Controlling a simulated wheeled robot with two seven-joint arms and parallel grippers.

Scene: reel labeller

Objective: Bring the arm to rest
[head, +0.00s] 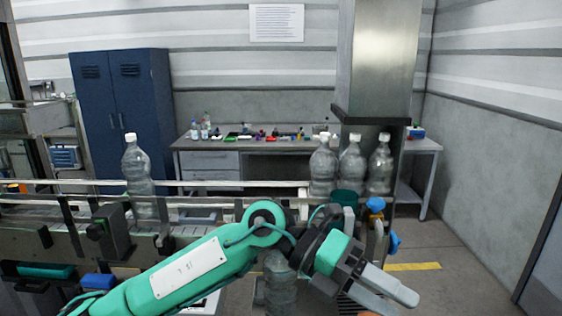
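My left arm comes in from the lower left and reaches across the front of the conveyor. Its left gripper (392,299) points to the lower right. Its two grey fingers look apart, with nothing seen between them. A clear bottle with a white cap (138,168) stands upright at the left on the conveyor (240,188). Three more clear bottles (322,170) (351,168) (380,168) stand at the right, behind the arm. Another clear bottle (281,288) is partly hidden below my forearm.
A steel column (380,55) rises behind the bottles. A workbench (265,145) with small coloured items stands at the back wall, beside a blue cabinet (122,110). Blue and yellow knobs (376,205) are close to my wrist. Open floor (460,270) lies at the right.

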